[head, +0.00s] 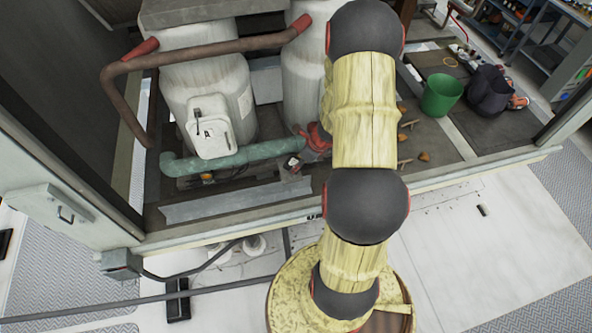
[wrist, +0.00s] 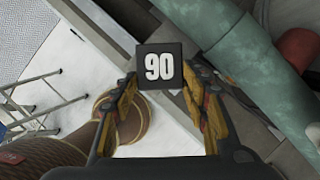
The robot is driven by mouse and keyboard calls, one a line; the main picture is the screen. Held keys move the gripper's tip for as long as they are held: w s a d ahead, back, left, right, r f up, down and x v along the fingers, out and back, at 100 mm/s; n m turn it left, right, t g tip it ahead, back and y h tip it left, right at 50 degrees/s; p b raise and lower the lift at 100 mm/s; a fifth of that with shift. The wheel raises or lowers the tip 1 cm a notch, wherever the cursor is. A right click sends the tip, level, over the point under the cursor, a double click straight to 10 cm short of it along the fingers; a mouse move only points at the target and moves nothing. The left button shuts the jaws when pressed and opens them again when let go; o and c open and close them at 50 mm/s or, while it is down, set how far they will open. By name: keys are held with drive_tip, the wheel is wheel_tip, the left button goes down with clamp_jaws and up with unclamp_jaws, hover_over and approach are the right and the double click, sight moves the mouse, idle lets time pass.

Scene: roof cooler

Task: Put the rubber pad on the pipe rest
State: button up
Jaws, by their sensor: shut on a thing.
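The rubber pad (wrist: 159,66) is a dark square block with a white "90" on its face. My gripper (wrist: 158,88) is shut on it, with a yellow-and-black finger on each side. In the wrist view the pad is beside the teal pipe (wrist: 255,70), apart from it in the picture; I cannot tell the height gap. In the head view my arm hides most of the gripper. A small dark block with a pale mark (head: 292,164) shows just in front of the teal pipe (head: 235,156); I cannot tell whether it is the pad. I cannot make out the pipe rest clearly.
Two white tanks (head: 205,95) and a brown bent pipe (head: 205,50) stand behind the teal pipe. A red fitting (head: 317,138) is at its right end. A green bucket (head: 441,95) stands to the right. The cabinet's front edge (head: 230,228) runs below the pipe.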

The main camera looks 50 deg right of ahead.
drive_tip(key=shift+w+a+f, duration=0.15)
drive_tip(key=shift+f, duration=0.05)
drive_tip(key=x, duration=0.3)
drive_tip(key=shift+s+a+f, duration=0.15)
drive_tip(key=shift+s, duration=0.15)
drive_tip(key=shift+f, duration=0.4)
drive_tip(key=shift+f, duration=0.2)
drive_tip(key=o, duration=1.2)
drive_tip(key=shift+r, duration=0.1)
